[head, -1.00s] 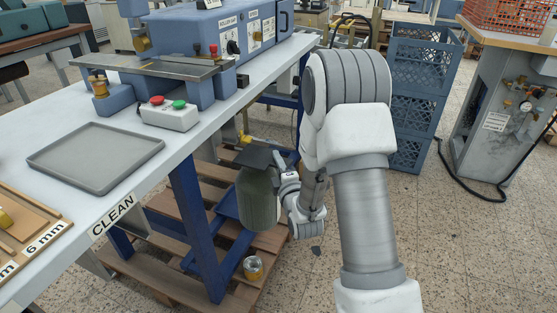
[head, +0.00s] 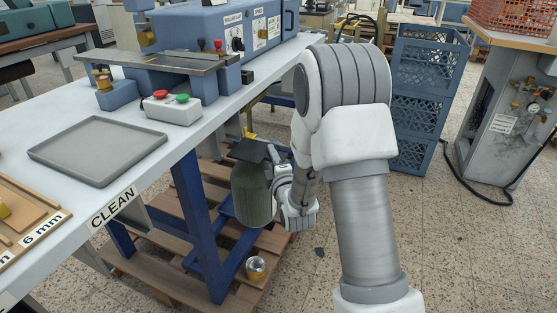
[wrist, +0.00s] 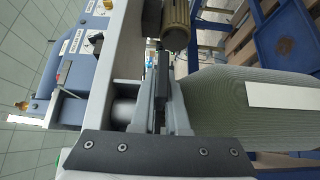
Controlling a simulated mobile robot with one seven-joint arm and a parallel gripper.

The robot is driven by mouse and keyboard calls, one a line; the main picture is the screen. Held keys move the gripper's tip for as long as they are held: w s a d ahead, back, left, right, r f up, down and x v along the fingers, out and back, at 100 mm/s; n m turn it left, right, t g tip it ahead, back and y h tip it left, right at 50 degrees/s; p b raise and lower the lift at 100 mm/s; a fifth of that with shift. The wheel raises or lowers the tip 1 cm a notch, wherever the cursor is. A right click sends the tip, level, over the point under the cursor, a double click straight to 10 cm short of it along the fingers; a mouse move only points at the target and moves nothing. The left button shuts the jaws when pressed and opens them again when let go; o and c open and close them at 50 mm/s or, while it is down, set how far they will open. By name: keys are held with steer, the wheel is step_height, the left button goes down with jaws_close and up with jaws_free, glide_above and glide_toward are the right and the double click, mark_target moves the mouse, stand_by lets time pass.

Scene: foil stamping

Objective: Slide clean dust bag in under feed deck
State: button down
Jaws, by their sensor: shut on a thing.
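The dust bag (head: 252,196) is a dark green, rounded bag with a dark flat plate on top. It hangs upright beside the table's blue leg, below the tabletop edge. In the wrist view the bag (wrist: 225,105) lies to the right, with a blank white label. My gripper (wrist: 162,95) is shut at the bag's top end; the exact grip point is partly hidden. In the head view my gripper (head: 271,158) is at the bag's upper right. The metal feed deck (head: 165,61) sits in front of the blue machine (head: 215,35), up on the table.
The white table (head: 185,140) bears a grey tray (head: 98,150) and a red and green button box (head: 172,107). A can (head: 255,268) stands on the wooden pallet below. Blue crates (head: 420,100) stand behind my arm. A brass ribbed cylinder (wrist: 176,25) is near my fingers.

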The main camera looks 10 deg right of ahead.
mark_target(234, 149)
steer(key=shift+w+a+b, duration=0.25)
steer(key=shift+w+a, duration=0.95)
steer(key=shift+a, duration=0.45)
steer(key=shift+w+a+b, duration=0.3)
steer(key=shift+w+a, duration=0.9)
steer(key=shift+a, duration=0.45)
steer(key=shift+w+a+b, duration=0.25)
steer(key=shift+w+a, duration=0.95)
steer(key=shift+a, duration=0.45)
steer(key=shift+f, duration=0.1)
steer(key=c, duration=0.8)
jaws_free()
steer(key=shift+c, duration=0.2)
steer(key=s+p, duration=0.3)
steer(key=s, duration=1.4)
steer(key=shift+s+d, duration=0.2)
